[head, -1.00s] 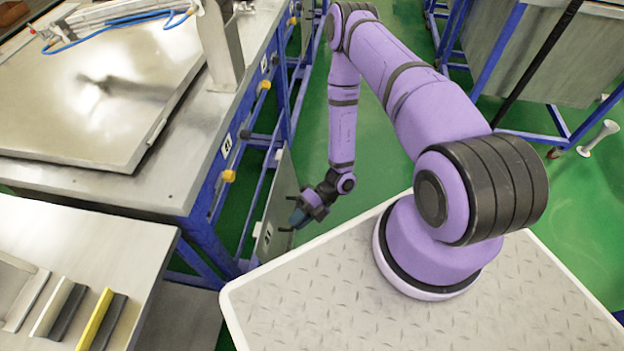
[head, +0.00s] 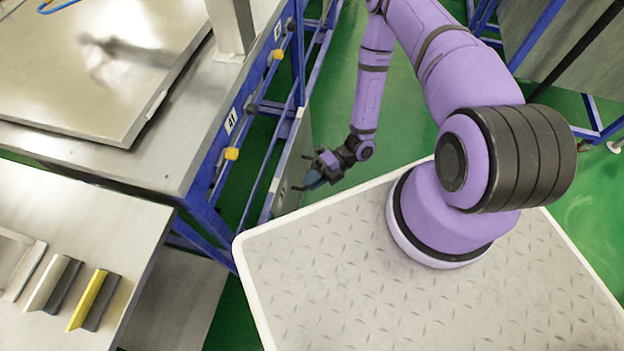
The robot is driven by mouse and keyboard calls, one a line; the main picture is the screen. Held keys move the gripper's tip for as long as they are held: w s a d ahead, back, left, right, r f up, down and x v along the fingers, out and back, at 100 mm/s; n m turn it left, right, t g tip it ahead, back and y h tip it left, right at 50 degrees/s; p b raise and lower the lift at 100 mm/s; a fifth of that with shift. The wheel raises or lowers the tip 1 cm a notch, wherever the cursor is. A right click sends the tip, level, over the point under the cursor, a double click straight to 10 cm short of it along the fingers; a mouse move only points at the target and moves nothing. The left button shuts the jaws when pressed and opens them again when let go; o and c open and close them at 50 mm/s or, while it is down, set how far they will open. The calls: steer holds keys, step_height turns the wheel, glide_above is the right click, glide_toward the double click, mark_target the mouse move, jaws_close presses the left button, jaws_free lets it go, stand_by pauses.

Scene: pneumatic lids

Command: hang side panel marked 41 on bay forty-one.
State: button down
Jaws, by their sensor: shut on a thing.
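The side panel (head: 296,147) is a thin grey sheet seen nearly edge-on, standing upright beside the blue bench frame. A small dark mark shows on its face, too small to read here. My gripper (head: 305,172) is shut on the panel's right-hand face. Yellow knobs (head: 231,154) and dark knobs stick out along this rail. I cannot tell whether the panel touches the frame.
A nearer steel table (head: 120,210) carries a yellow angle piece (head: 88,300) and grey ones. A large metal lid (head: 80,90) lies on the bench top. Another blue-framed stand (head: 560,50) is at the upper right. Green floor (head: 420,100) lies open between.

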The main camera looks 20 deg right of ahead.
steer(key=w+a+f, duration=0.1)
steer(key=w+a, duration=0.8)
steer(key=a, duration=0.3)
steer(key=shift+w+a+f, duration=0.3)
steer(key=shift+w, duration=0.05)
stand_by(1.9)
steer(key=shift+f, duration=0.35)
stand_by(0.7)
steer(key=c, duration=1.1)
jaws_free()
steer(key=v, duration=1.1)
